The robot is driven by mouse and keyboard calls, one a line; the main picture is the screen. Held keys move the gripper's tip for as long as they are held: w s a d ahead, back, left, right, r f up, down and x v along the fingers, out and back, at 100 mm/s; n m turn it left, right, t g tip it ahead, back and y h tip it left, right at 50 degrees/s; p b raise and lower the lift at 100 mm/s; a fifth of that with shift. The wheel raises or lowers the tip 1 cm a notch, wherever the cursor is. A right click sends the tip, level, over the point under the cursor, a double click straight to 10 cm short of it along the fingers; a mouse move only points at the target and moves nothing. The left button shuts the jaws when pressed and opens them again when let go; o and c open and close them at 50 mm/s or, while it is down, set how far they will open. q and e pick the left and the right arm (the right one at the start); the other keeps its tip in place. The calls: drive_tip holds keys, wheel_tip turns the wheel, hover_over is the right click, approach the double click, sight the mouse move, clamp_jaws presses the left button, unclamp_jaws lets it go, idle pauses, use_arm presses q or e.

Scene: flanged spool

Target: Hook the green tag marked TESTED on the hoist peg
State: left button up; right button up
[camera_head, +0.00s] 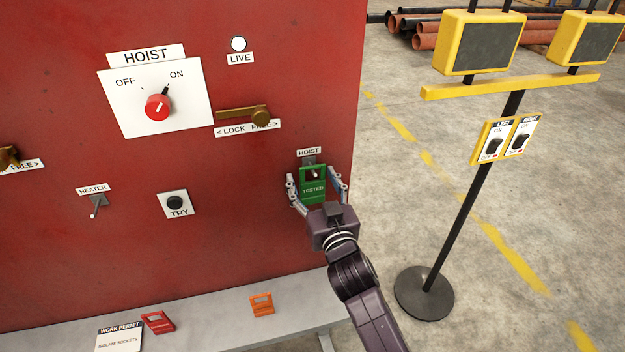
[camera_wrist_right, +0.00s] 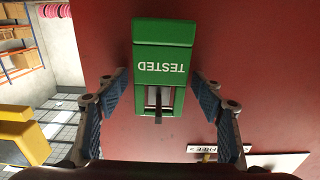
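The green tag marked TESTED (camera_head: 313,195) is upright against the red panel, under the small HOIST label. The hoist peg (camera_head: 314,174) shows in the tag's upper opening, and the tag appears to hang on it. In the right wrist view the tag (camera_wrist_right: 164,50) is upside down, with the peg (camera_wrist_right: 158,101) sticking out through its opening. My right gripper (camera_head: 313,182) is open, its fingers on either side of the tag. In the wrist view gaps show between both fingers and the tag. My left gripper is not in view.
The HOIST switch (camera_head: 157,106), brass lock lever (camera_head: 243,115), TRY button (camera_head: 175,203) and empty heater peg (camera_head: 97,206) are on the panel. A red tag (camera_head: 158,322) and an orange tag (camera_head: 262,304) are on the grey ledge (camera_head: 215,338). A yellow-topped stand (camera_head: 460,190) is at right.

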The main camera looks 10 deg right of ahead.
drive_tip(key=s, duration=1.2)
wheel_tip(320, 180, down, 23)
drive_tip(key=s+a+n+g+y, duration=0.1)
drive_tip(key=s+a+g, duration=0.1)
drive_tip(key=g, duration=0.3)
drive_tip(key=s+f+n+g, duration=0.15)
drive_tip(key=s+f, duration=0.25)
drive_tip(key=f, duration=0.5)
drive_tip(key=s+f+m+g, duration=0.15)
drive_tip(key=s+f, duration=0.25)
drive_tip(key=f, duration=0.4)
drive_tip(key=s+d+f+n+g, duration=0.1)
drive_tip(key=s+d+f+g, duration=0.3)
drive_tip(key=s+f, duration=0.95)
drive_tip(key=s+d+f+g, duration=0.2)
drive_tip(key=s+d+f, duration=0.1)
drive_tip(key=s, duration=0.7)
drive_tip(key=s+d+f+g+h, duration=0.1)
drive_tip(key=s+d+f+g, duration=0.2)
drive_tip(key=s+f, duration=0.3)
drive_tip(key=s+d, duration=0.1)
drive_tip(key=s, duration=0.3)
drive_tip(key=shift+h, duration=0.3)
drive_tip(key=shift+w, duration=0.1)
